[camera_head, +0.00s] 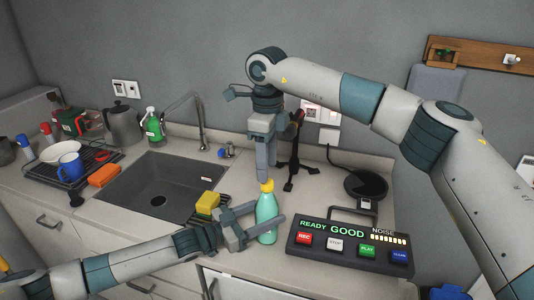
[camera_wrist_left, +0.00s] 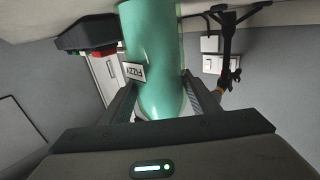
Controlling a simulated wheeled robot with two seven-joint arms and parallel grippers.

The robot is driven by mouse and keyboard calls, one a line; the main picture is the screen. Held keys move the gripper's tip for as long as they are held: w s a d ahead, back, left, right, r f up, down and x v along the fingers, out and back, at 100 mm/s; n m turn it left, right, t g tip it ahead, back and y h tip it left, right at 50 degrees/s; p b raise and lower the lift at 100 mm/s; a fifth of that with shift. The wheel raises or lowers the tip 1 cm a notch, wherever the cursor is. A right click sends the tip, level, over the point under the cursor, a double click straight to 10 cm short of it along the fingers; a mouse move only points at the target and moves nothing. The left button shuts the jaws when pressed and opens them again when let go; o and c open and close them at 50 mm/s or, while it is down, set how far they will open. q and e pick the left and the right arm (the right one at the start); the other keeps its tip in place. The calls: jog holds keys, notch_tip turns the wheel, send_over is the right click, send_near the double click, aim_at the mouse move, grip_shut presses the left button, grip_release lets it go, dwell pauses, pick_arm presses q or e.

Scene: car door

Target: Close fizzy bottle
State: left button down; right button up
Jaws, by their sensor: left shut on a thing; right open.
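The fizzy bottle (camera_head: 267,214) is teal with a yellow top (camera_head: 267,185). It stands upright near the front edge of the counter, right of the sink. My left gripper (camera_head: 262,222) is shut on the bottle's body from the left.
A control box (camera_head: 350,241) with coloured buttons stands just right of the bottle. A yellow sponge (camera_head: 207,203) lies left of it by the sink (camera_head: 160,190). A black stand (camera_head: 294,165) and a round black hotplate (camera_head: 366,184) are behind. The counter's front edge is close.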

jog(key=shift+f, duration=2.2)
jog(key=shift+c, duration=0.6)
jog(key=c, duration=1)
jog(key=shift+c, duration=0.3)
jog(key=o, duration=1.3)
jog(key=shift+c, duration=0.2)
jog(key=shift+r, duration=0.1)
notch_tip(320, 180, up, 12)
